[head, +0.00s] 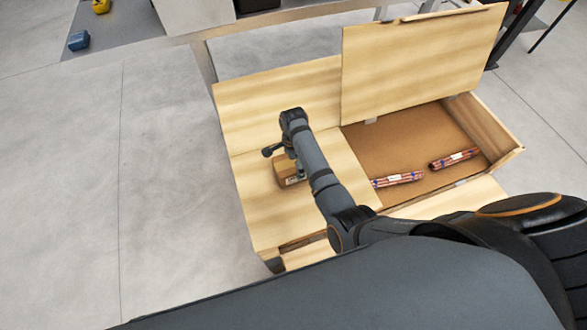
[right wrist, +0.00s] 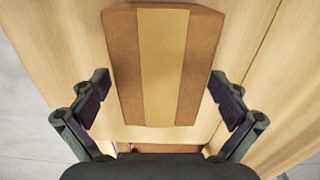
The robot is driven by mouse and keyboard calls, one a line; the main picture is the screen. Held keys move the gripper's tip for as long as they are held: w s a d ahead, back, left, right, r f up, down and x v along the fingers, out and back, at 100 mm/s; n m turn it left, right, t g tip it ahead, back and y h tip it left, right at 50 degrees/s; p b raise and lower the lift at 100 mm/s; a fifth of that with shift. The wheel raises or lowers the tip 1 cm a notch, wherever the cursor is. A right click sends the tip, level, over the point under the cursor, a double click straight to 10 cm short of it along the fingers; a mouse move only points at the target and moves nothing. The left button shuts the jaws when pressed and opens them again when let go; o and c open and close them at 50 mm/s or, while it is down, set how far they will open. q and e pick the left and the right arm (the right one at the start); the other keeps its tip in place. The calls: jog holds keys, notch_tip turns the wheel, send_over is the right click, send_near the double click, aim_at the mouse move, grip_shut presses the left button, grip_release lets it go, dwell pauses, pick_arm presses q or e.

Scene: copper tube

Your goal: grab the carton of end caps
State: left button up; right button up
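The carton (head: 285,175) is a small brown cardboard box with a label on its side. It sits on the left wooden lid of the chest, partly hidden under my right gripper (head: 287,153). In the right wrist view, the carton (right wrist: 162,65) has a lighter tape strip down its top and lies between the two spread fingers. My right gripper (right wrist: 160,85) is open, with a small gap between each finger and the carton's sides. My left gripper is not in view.
The wooden chest (head: 250,110) has its right lid (head: 415,60) raised. Bundles of copper tubes (head: 398,180) (head: 453,158) lie in the open right compartment. The floor left is clear.

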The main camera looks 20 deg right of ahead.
jog(key=c, duration=1)
jog(key=shift+c, duration=0.6)
jog(key=shift+r, duration=0.1)
